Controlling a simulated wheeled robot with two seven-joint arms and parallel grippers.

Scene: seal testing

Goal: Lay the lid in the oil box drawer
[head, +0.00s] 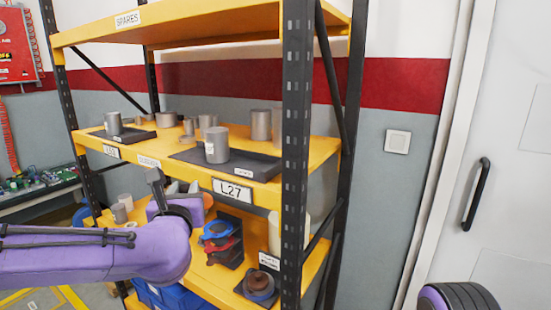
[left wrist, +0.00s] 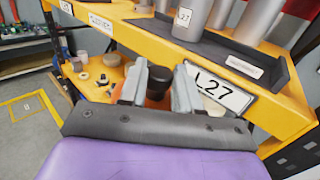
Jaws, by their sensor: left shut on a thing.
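My left gripper (head: 183,188) is in front of the yellow rack, level with the gap below the L27 shelf. In the left wrist view its grey fingers (left wrist: 159,80) are shut on a black knob (left wrist: 158,88), which looks like the handle of the lid. An orange-brown part (head: 208,200) shows beside the fingers in the head view; it may be the lid's disc, mostly hidden by the gripper. No oil box drawer can be clearly made out. My right gripper is out of view.
The middle shelf holds grey cylinders (head: 216,145) on dark trays. A dark stand (head: 232,230) with blue and red parts and a dark round part (head: 258,284) are on the lower shelf. The black rack post (head: 294,150) stands right of the gripper. Blue bins (head: 172,296) sit below.

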